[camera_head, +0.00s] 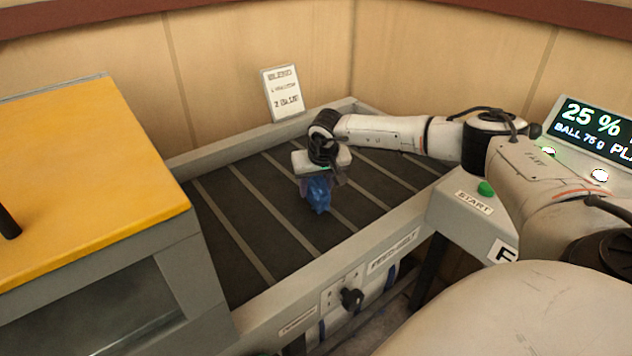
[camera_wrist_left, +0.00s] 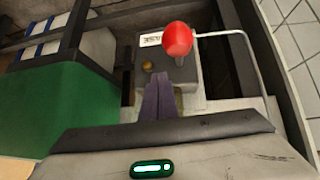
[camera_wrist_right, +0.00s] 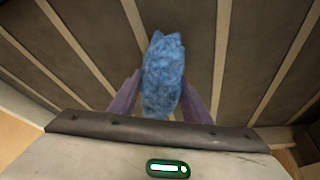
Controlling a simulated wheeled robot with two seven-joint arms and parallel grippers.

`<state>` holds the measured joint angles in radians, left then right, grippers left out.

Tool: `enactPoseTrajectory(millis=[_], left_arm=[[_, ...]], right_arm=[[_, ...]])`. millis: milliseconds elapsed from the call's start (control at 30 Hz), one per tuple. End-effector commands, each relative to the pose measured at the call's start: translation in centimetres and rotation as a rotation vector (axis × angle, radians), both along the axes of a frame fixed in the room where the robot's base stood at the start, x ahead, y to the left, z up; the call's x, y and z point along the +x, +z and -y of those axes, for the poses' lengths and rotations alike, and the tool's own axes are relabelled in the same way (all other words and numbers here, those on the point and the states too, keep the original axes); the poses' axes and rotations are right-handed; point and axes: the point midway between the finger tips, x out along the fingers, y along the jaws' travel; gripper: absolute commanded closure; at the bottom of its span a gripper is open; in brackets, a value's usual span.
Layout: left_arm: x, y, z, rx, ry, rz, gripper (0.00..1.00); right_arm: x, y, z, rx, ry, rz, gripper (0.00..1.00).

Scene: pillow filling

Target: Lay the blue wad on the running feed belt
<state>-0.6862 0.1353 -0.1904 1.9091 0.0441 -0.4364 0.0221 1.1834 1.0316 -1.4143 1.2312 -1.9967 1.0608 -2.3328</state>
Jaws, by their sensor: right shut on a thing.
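The blue wad (camera_head: 318,195) is a small crumpled tuft held in my right gripper (camera_head: 324,178) over the dark, slatted feed belt (camera_head: 255,200). In the right wrist view the wad (camera_wrist_right: 163,75) stands between the two purple fingers, with the belt (camera_wrist_right: 190,40) beyond it. I cannot tell whether the wad's lower end touches the belt. My left gripper (camera_wrist_left: 160,98) shows only in the left wrist view; its purple fingers lie close together with nothing seen between them. It is near a grey box with a red knob (camera_wrist_left: 178,40).
A yellow-topped grey machine (camera_head: 80,170) stands at the belt's left end. A small recipe card (camera_head: 283,92) leans at the back rail. A green START button (camera_head: 486,188) and a display (camera_head: 595,130) reading 25 % are at right. A rotary knob (camera_head: 351,298) sits on the front rail.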

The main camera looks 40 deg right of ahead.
Motion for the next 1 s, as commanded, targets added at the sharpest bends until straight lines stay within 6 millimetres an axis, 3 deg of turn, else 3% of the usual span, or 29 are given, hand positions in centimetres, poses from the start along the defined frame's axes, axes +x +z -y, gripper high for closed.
enactPoseTrajectory(millis=[667, 700, 767, 1000], left_arm=[[0.1, -0.7, 0.0, 0.000, 0.000, 0.001, 1.00], [0.1, -0.7, 0.0, 0.000, 0.000, 0.001, 1.00], [0.1, -0.7, 0.0, 0.000, 0.000, 0.001, 1.00], [0.0, -0.7, 0.0, 0.000, 0.000, 0.001, 1.00]], right_arm=[[0.1, -1.0, 0.0, -0.001, 0.000, 0.002, 0.83], [0.0, -1.1, 0.0, 0.000, 0.000, 0.001, 0.50], [0.0, -1.1, 0.0, 0.000, 0.000, 0.001, 0.40], [0.0, -1.0, 0.0, 0.000, 0.000, 0.001, 0.38]])
